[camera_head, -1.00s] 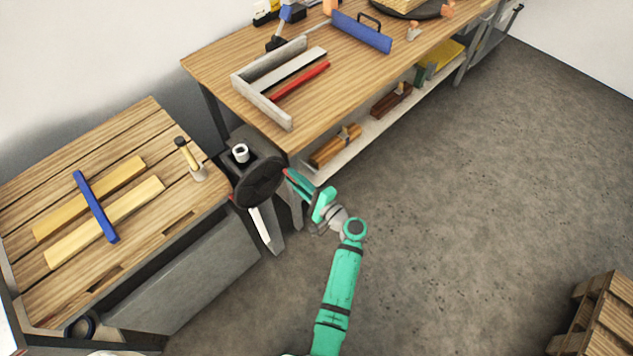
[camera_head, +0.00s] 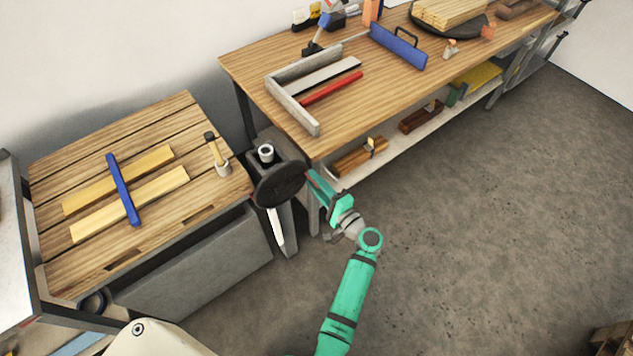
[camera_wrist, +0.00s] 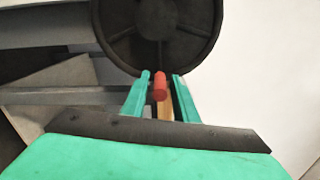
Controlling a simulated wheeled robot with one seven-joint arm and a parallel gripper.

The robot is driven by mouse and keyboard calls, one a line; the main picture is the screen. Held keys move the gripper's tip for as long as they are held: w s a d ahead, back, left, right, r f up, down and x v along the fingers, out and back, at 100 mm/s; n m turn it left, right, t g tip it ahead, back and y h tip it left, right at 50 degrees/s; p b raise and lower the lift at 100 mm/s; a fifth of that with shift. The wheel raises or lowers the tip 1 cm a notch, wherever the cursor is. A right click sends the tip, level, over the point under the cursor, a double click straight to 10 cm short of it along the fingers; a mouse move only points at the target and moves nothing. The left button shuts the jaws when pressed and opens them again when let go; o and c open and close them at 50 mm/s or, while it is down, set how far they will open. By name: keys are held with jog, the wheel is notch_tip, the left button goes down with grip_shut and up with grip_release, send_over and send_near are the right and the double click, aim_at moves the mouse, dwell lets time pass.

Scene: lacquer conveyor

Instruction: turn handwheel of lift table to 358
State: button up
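The handwheel (camera_head: 279,184) is a dark round disc on the side of a grey post between the two wooden tables. In the wrist view the handwheel (camera_wrist: 158,32) fills the top middle, with spokes and a hub. Its red handle (camera_wrist: 160,86) points toward the camera at the wheel's lower rim. My gripper (camera_wrist: 159,90) is open, with one green finger on each side of the red handle and a visible gap at both sides. In the head view my gripper (camera_head: 314,182) is at the wheel's right edge. No scale or number is readable.
The slatted table (camera_head: 150,235) at left holds a blue bar, wooden strips and a mallet. The workbench (camera_head: 370,90) behind carries a grey frame, a red bar and a blue tool; its lower shelf holds planes. The floor (camera_head: 480,210) to the right is clear.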

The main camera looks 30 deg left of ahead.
jog(key=shift+o, duration=0.3)
jog(key=shift+d, duration=0.1)
jog(key=v, duration=1)
jog(key=shift+d, duration=0.3)
jog(key=shift+s, duration=0.15)
jog(key=s+d+f+m+t+h, duration=0.2)
jog(key=s+d+f+h, duration=0.2)
jog(key=s+f+h, duration=0.6)
jog(key=s+d+f+n+t+h, duration=0.1)
jog(key=s+d+f+h, duration=0.15)
jog(key=s+d, duration=0.55)
jog(key=s+d+r+n+t+h, duration=0.2)
jog(key=s+r, duration=0.4)
jog(key=r, duration=0.5)
jog(key=s+d+r+n+t+h, duration=0.2)
jog(key=s+r+n, duration=0.3)
jog(key=r, duration=0.6)
jog(key=shift+s+d+n+t, duration=0.3)
jog(key=shift+s+d+t, duration=0.35)
jog(key=shift+s, duration=0.6)
